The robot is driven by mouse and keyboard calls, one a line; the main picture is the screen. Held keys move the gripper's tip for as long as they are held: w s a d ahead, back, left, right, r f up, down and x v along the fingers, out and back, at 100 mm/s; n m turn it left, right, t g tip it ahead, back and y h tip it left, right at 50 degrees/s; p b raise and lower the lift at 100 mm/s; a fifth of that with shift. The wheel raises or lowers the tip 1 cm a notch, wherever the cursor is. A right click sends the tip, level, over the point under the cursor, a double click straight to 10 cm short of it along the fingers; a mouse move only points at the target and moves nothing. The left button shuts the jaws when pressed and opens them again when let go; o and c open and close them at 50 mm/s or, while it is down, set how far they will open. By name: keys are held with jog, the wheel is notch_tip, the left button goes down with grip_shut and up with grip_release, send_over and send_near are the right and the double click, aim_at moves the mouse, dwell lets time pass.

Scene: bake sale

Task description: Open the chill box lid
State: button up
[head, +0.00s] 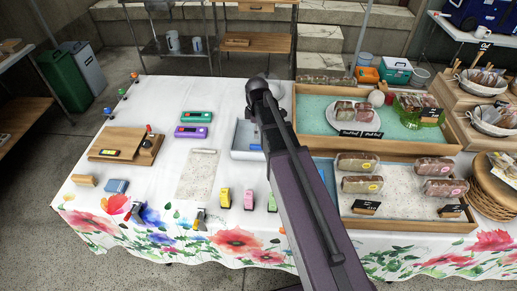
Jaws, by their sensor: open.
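My arm reaches up from the bottom right, and my gripper (260,88) is the dark end over the back middle of the table. Its fingers are small and hard to make out, but it is open and I see nothing held. No box is clearly marked as the chill box. A small teal box with a pale lid (396,66) stands at the back right, its lid apparently shut. A blue cooler-like box (482,14) is at the top right edge, partly cut off. My gripper is well apart from both.
Two wooden-rimmed trays (335,147) with wrapped loaves fill the table's right side. A grey tray (240,154) is partly behind my arm. Baskets (490,82) stand on a wooden riser at the right. The cloth (165,95) is bare at the back left.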

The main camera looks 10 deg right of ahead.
aim_at(257, 146)
jog(key=shift+f+b, duration=3.85)
jog(key=shift+f, duration=0.35)
jog(key=shift+c, duration=0.2)
grip_shut()
